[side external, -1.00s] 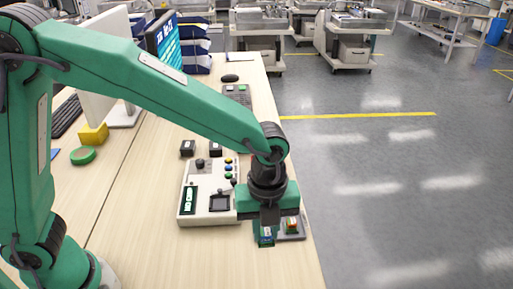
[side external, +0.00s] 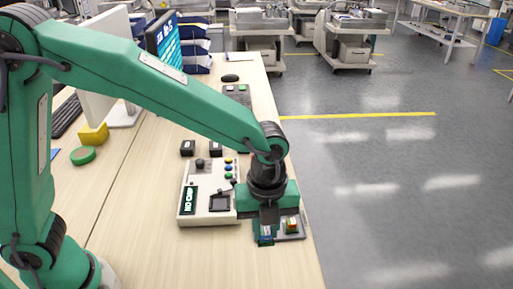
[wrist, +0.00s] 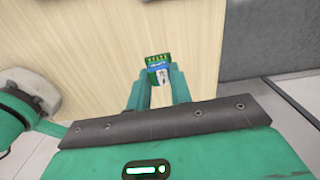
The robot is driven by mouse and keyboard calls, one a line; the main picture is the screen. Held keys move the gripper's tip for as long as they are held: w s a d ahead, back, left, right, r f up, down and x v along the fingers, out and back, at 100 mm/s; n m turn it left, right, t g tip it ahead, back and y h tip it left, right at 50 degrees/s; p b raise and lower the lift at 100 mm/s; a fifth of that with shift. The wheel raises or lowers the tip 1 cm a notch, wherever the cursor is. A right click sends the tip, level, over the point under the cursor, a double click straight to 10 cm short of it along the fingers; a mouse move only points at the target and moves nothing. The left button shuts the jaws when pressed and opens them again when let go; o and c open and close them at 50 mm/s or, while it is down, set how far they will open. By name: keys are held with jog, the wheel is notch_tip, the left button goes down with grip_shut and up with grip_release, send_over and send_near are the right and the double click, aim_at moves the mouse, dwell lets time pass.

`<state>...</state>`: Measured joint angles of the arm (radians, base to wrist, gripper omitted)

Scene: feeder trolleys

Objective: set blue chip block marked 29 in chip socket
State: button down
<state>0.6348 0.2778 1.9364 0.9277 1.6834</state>
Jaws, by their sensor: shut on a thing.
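The blue chip block (wrist: 160,68), with a green strip along its far edge, is between the two fingers of my gripper (wrist: 159,78) in the wrist view. My gripper is shut on it. In the side view the block (side external: 266,232) shows as a small blue patch low between the fingers, by the table's right edge; its number is not readable. A white console (side external: 205,217) stands to the left, with a dark square recess (side external: 220,203), which looks like the chip socket and appears empty. Its display (side external: 190,200) reads "NO CHIP".
A grey tray (side external: 298,235) with an orange, white and green block (side external: 291,224) lies just right of my gripper, near the table edge. Two small black blocks (side external: 187,148) stand behind the console. The front of the table is clear.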

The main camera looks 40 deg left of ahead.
jog(key=w+a, duration=0.2)
jog(key=a, duration=0.8)
jog(key=w+a, duration=0.3)
jog(key=a, duration=0.7)
jog(key=shift+w+f, duration=0.2)
jog(key=shift+f, duration=0.15)
jog(key=shift+f, duration=2.9)
jog(key=shift+f, duration=0.4)
jog(key=c, duration=1.2)
grip_release()
jog(key=shift+r, duration=0.1)
